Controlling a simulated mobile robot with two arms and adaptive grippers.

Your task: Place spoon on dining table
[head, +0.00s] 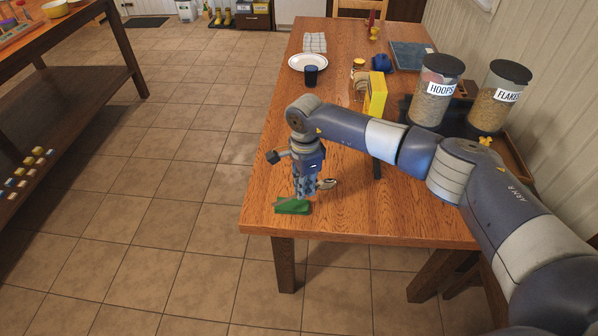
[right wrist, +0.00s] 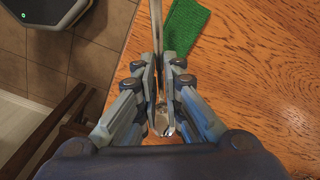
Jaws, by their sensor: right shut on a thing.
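The spoon (head: 327,184) is metal and shows in the head view near the front left corner of the wooden dining table (head: 400,215). My right gripper (head: 305,194) points down over the table there and is shut on the spoon. In the right wrist view the spoon's thin handle (right wrist: 157,28) runs up from between the fingers (right wrist: 161,90), and its bowl lies on the near side of them. The fingers hide the spoon's middle. I cannot tell whether the spoon touches the table. My left gripper is not in view.
A green cloth (head: 292,208) lies at the table's front left corner, close to my right gripper. Farther back are a white plate (head: 308,62), a dark cup (head: 311,76), a yellow box (head: 376,95) and two jars (head: 435,92) of cereal. The front middle of the table is clear.

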